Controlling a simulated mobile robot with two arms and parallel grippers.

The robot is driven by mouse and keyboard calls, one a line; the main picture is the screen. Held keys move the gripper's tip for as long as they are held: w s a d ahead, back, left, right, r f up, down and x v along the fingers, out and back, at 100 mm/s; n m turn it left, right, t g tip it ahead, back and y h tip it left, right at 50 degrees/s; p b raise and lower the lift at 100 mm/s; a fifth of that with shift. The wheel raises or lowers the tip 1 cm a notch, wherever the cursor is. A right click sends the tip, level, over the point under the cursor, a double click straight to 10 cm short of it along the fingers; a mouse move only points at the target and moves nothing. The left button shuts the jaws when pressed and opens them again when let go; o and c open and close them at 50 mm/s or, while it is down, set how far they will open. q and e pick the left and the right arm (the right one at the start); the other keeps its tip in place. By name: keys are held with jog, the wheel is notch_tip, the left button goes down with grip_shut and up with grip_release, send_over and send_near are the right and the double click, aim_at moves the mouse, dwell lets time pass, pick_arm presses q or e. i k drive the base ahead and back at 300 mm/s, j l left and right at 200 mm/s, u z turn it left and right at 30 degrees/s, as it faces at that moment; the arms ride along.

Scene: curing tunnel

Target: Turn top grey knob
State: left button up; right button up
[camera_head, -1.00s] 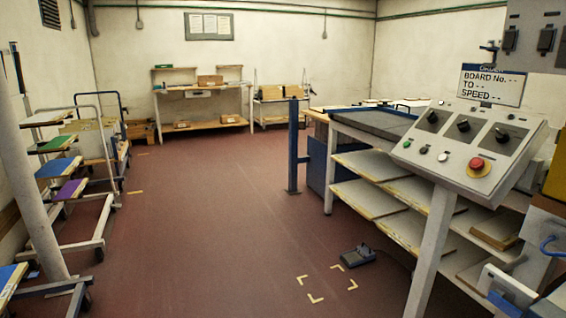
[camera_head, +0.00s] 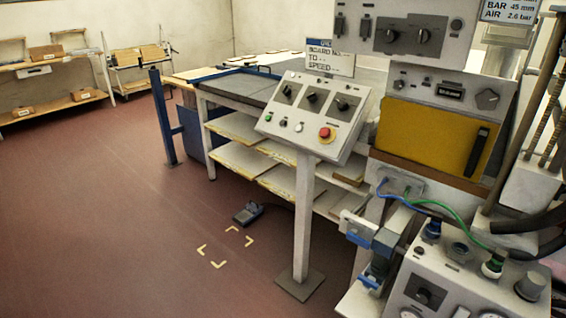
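A dark grey many-sided knob (camera_head: 487,98) sits at the right of a grey control strip, above a yellow door (camera_head: 430,135). Higher up, two round dark knobs (camera_head: 391,35) and (camera_head: 423,36) sit side by side on a grey upper panel (camera_head: 455,45). A sloped console (camera_head: 315,115) holds three black knobs and a red button. A lower grey box (camera_head: 470,285) at bottom right has another dark knob (camera_head: 424,297) and gauges. I cannot tell for certain which knob is the top grey one. Neither of my grippers is in view.
The console stands on a post with a floor plate (camera_head: 300,285). A foot pedal (camera_head: 247,213) lies on the floor near yellow corner marks. Blue and green hoses (camera_head: 440,212) and thick black hoses crowd the right side. The red-brown floor (camera_head: 110,220) at left is clear.

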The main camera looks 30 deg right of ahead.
aim_at(532, 284)
jog(key=z, duration=2.2)
